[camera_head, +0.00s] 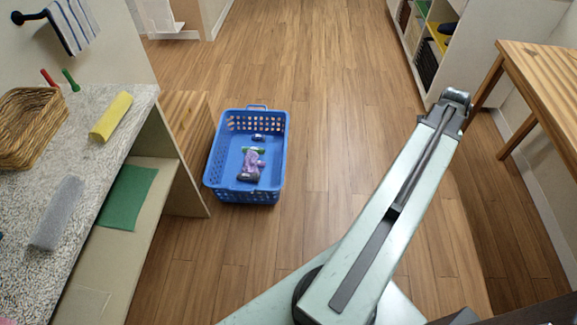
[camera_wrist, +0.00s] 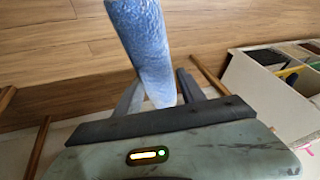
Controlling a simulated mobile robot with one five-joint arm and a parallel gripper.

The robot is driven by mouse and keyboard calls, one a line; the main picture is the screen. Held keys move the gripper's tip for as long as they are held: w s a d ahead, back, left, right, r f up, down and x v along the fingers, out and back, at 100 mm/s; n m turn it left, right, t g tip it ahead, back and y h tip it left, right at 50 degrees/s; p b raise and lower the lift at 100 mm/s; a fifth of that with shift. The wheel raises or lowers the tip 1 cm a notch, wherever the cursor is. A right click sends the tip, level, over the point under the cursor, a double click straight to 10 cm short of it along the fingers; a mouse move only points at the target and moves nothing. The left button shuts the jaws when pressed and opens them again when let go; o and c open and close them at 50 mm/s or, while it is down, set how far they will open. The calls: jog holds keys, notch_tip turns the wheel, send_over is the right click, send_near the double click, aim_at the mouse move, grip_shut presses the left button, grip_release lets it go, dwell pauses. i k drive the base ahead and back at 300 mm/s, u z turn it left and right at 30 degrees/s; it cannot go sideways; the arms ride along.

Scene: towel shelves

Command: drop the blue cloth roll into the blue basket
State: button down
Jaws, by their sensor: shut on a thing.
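The blue cloth roll (camera_wrist: 146,50) shows in the wrist view, between the two fingers of my gripper (camera_wrist: 160,92). My gripper is shut on it near one end, and the roll sticks out past the fingers to the top edge of the view. The floor shows behind it. The blue basket (camera_head: 212,170) stands on the floor left of centre in the head view, with a few small items inside, among them a purple one and a green one. My arm reaches to the right of the basket in the head view. My gripper and the roll are not visible there.
At left, a speckled counter (camera_head: 75,165) holds a wicker basket (camera_head: 35,125), a yellow roll (camera_head: 111,117) and a grey roll (camera_head: 57,213). A green cloth (camera_head: 128,197) lies on the shelf below. A wooden table (camera_head: 545,75) stands at right. Floor between is clear.

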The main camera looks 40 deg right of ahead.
aim_at(272, 147)
jog(key=z, duration=0.2)
jog(key=i, duration=0.95)
jog(key=u, duration=1.8)
